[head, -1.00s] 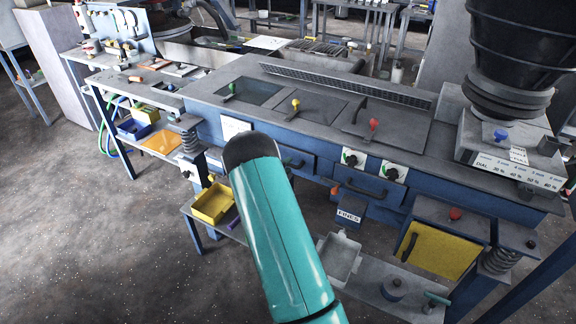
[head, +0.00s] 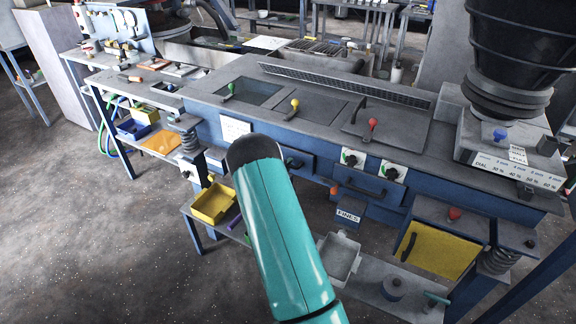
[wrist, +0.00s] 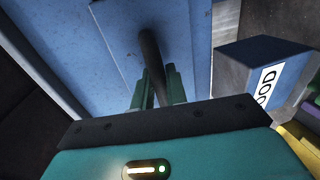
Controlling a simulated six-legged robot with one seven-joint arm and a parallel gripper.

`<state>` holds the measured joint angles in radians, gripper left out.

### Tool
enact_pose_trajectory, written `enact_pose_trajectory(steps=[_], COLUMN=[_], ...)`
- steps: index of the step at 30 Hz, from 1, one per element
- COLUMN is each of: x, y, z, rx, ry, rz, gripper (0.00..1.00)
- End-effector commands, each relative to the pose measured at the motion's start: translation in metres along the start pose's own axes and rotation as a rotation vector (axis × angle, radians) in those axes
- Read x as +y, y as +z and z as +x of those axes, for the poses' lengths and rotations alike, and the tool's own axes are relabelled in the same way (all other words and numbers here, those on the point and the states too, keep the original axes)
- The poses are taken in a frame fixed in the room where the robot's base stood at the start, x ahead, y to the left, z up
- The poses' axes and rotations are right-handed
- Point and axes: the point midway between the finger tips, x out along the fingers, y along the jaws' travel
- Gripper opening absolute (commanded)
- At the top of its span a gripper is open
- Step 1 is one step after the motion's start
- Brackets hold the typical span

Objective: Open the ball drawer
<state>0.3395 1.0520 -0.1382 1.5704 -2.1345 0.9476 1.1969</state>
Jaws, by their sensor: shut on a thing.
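In the wrist view my gripper (wrist: 157,92) has its two green fingers closed around a dark bar handle (wrist: 152,55). The handle sticks out from a blue drawer front (wrist: 112,45). In the head view a blue drawer front with a dark handle (head: 291,163) shows just right of my teal arm, under the machine's grey top; the arm covers its left part. My gripper is hidden behind the arm there. I cannot read any label on this drawer, nor tell whether it stands out from the machine.
In the wrist view a blue box with a white label (wrist: 268,90) stands close on the right. In the head view another drawer (head: 365,187) lies to the right, with a FINES box (head: 348,212) below it. A yellow bin (head: 212,204) sits on the lower shelf.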

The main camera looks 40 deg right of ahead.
Motion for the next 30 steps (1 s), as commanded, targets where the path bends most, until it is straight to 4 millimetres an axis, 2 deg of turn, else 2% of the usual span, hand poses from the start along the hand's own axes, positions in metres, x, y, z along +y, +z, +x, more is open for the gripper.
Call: enact_pose_trajectory(steps=[8,21,25,30], x=[-0.008,-0.029,-0.033,-0.037], y=[-0.002,-0.002,-0.002,-0.002], z=[-0.038,-0.137,-0.158,-0.176], rx=[0.003,0.004,0.004,0.003], ry=[-0.001,-0.002,-0.002,-0.001], rz=[-0.001,-0.002,-0.001,0.000], gripper=[0.00,0.00,0.00,0.00])
